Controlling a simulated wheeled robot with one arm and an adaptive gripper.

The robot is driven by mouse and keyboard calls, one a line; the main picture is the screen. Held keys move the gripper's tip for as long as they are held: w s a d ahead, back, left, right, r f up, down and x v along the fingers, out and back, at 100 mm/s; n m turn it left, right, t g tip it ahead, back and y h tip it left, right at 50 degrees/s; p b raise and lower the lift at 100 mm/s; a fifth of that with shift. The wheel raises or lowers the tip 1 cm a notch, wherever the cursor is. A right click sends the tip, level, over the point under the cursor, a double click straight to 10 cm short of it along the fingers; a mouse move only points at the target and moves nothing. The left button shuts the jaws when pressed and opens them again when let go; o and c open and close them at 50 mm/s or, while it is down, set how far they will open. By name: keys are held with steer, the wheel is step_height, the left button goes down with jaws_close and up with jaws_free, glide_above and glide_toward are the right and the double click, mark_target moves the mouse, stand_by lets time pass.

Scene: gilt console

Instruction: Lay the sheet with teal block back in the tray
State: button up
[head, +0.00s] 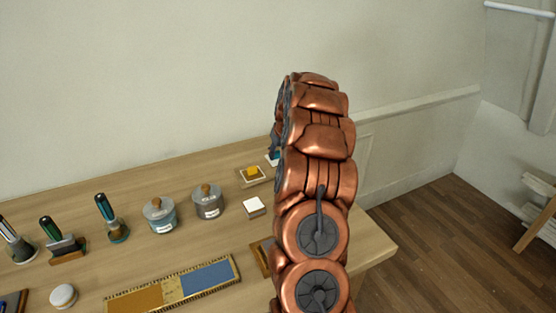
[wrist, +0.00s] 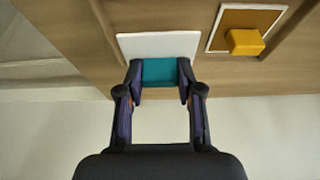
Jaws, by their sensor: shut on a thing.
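The sheet with teal block shows in the wrist view as a white sheet (wrist: 128,46) with a teal block (wrist: 158,72) on it. My gripper (wrist: 160,82) is shut on the teal block, one finger on each side. Whether the sheet touches the table or hangs just above it, I cannot tell. In the head view a small part of the teal block (head: 274,158) shows at the left edge of my arm, which hides most of my gripper. A brown tray (head: 262,258) is partly hidden behind my arm; its inside is mostly out of sight.
Beside the sheet, a framed brown tray (wrist: 220,41) holds a yellow block (wrist: 245,42). A white block (head: 254,206), two lidded jars (head: 208,203), several upright handled tools (head: 112,220) and a brown-and-blue panel (head: 170,285) stand on the wooden table (head: 150,190). A wall runs behind.

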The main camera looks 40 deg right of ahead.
mark_target(279, 157)
steer(key=shift+w+d, duration=0.15)
step_height(279, 157, down, 3)
steer(key=shift+r+p, duration=0.2)
steer(key=shift+p, duration=0.55)
steer(key=shift+f, duration=0.45)
steer(key=shift+f, duration=0.2)
steer(key=o, duration=1)
steer(key=shift+r, duration=0.1)
